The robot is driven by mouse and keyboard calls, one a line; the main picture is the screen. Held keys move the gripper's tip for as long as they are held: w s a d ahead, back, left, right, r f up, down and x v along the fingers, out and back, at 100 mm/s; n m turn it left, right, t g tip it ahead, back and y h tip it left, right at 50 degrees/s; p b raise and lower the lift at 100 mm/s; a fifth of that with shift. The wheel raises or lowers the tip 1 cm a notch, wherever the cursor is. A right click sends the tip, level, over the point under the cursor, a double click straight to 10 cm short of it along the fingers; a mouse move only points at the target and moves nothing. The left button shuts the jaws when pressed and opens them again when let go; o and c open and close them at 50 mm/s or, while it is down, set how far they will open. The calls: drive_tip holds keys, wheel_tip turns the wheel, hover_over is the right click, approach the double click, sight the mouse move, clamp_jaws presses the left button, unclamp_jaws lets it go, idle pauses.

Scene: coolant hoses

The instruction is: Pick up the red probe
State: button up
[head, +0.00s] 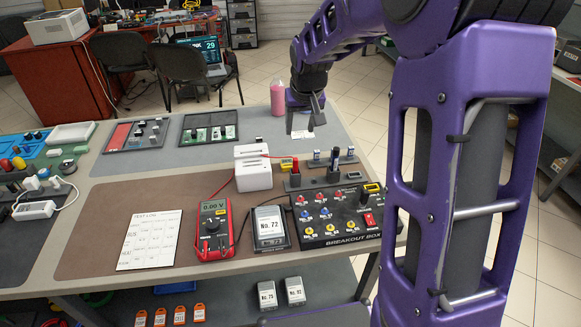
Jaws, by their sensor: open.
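The red probe (295,167) stands upright in a small dark holder behind the breakout box (335,216), in the head view. A black probe (333,167) stands to its right. A red lead runs from the red multimeter (213,232), which reads 0.00 V, past the white box (253,170) toward the red probe. My gripper (304,131) is over the grey mat behind the probe holder, fingers pointing down.
A grey case labelled No. 72 (269,227) lies between multimeter and breakout box. A test log sheet (150,240) lies on the left. A pink bottle (277,97) stands near my gripper. The grey mat (235,162) has free room.

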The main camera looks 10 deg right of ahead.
sight(296, 160)
drive_tip(key=shift+s+f+x, duration=0.1)
drive_tip(key=shift+s+x, duration=0.15)
drive_tip(key=shift+x, duration=2.65)
drive_tip(key=shift+s+f+x, duration=0.1)
drive_tip(key=shift+s+x, duration=0.1)
drive_tip(key=shift+x, duration=2.7)
drive_tip(key=shift+s+f+x, duration=0.1)
drive_tip(key=shift+s+x, duration=0.15)
drive_tip(key=shift+x, duration=2.65)
clamp_jaws()
